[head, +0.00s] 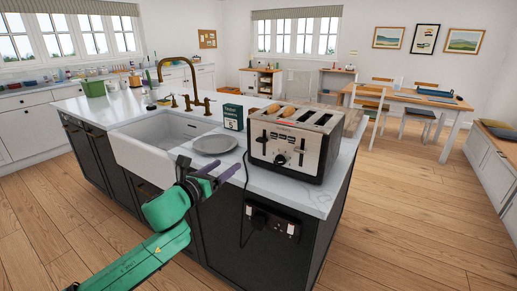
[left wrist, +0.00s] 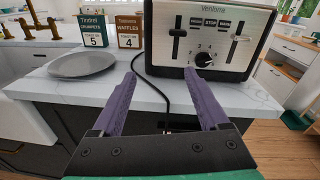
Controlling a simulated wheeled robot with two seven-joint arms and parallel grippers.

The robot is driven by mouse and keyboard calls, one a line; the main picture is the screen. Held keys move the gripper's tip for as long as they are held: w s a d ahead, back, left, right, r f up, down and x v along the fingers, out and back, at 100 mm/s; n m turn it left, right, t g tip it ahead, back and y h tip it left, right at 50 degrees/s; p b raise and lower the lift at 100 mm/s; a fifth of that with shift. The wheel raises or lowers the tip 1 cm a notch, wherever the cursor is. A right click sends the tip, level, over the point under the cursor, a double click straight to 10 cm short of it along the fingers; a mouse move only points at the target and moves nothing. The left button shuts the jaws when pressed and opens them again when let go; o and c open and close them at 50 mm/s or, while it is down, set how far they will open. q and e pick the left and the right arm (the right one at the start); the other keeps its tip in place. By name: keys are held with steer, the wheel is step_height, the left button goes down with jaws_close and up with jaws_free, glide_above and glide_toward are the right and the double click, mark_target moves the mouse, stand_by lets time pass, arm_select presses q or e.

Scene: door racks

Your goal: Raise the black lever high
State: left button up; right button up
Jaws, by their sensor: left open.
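The silver and black toaster (head: 296,142) stands on the island's white countertop, with toast showing in its left slots. In the left wrist view its front (left wrist: 218,20) faces me, with a round dial between two levers. The black lever (left wrist: 178,33) is on the left of the dial. The other lever (left wrist: 239,38) on the right looks pale. My left gripper (head: 226,168) is open and empty, in front of the counter edge and short of the toaster. Its two purple fingers (left wrist: 160,76) point toward the toaster's lower left front, below the black lever. My right gripper is not in view.
A grey plate (head: 214,144) lies left of the toaster. A green box (left wrist: 93,30) and a brown waffles box (left wrist: 129,28) stand behind it. A black cord (left wrist: 160,92) runs over the counter edge to a socket (head: 271,222). The sink (head: 150,155) is further left.

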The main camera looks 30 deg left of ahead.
arm_select(q)
step_height(320, 180, up, 3)
steer(key=d+m, duration=0.2)
steer(key=d, duration=0.1)
steer(key=p, duration=0.2)
glide_toward(260, 140)
steer(key=shift+t+h, duration=0.3)
steer(key=shift+h, duration=0.1)
steer(key=w, duration=0.7)
steer(key=shift+w+a+f, duration=0.15)
steer(key=shift+w+a, duration=0.2)
steer(key=shift+a, duration=0.05)
steer(key=shift+w+f, duration=0.15)
steer(key=shift+w, duration=0.4)
jaws_close()
